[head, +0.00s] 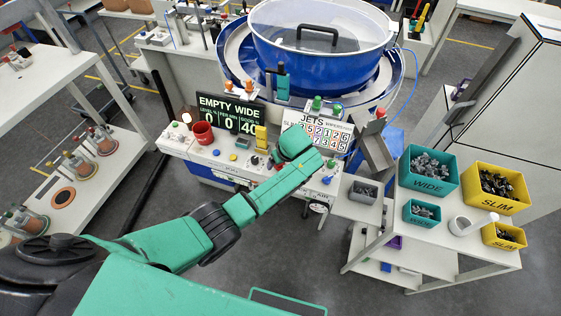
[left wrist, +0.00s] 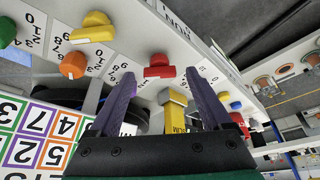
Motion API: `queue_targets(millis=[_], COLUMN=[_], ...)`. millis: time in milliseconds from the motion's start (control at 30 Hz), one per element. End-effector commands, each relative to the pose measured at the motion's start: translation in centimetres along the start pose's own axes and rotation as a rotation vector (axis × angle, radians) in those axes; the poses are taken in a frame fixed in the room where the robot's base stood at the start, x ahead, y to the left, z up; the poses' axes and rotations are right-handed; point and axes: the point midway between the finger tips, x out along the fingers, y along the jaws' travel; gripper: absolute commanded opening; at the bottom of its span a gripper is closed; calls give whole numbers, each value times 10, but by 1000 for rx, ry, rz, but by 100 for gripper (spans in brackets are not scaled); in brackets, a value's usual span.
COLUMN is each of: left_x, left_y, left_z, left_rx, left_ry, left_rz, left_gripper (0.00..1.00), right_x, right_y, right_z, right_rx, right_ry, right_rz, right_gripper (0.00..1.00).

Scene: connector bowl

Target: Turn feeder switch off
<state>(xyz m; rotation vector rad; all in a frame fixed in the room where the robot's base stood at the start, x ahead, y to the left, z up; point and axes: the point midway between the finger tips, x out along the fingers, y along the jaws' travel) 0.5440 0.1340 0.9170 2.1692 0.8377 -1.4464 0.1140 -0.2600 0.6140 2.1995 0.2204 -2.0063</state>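The control panel (head: 232,158) stands in front of the blue bowl feeder (head: 318,62). My left arm reaches over its right part in the head view, hiding the gripper and some controls. In the left wrist view my left gripper (left wrist: 160,77) is open, its two dark fingers spread on either side of a red knob (left wrist: 158,72). The knob appears just beyond the fingertips; contact cannot be told. A yellow block (left wrist: 175,117) shows between the fingers. Orange (left wrist: 73,65), yellow (left wrist: 93,27) and green (left wrist: 6,31) knobs sit beside numbered dials. No feeder switch label is legible. My right gripper is out of view.
A display (head: 230,115) reads "EMPTY WIDE". The JETS board (head: 318,132) is behind my arm. Teal (head: 430,184) and yellow (head: 496,204) bins of parts stand on the right table.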

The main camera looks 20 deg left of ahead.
Motion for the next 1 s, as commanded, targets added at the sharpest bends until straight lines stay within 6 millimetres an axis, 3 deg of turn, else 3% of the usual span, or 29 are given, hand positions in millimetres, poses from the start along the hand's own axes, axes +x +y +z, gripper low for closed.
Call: queue_targets(millis=[267,700,833,1000], left_x=[-10,-123,-141,-146], left_y=[1,1,0,-1], left_z=[1,1,1,0], left_rx=[2,-1,0,0], left_ry=[-1,-1,0,-1], left_rz=[2,6,2,-1], left_gripper=[82,82,82,82], right_x=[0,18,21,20], right_y=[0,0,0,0], right_z=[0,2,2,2], right_rx=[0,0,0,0], right_ry=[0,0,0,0], right_rz=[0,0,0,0], right_gripper=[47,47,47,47])
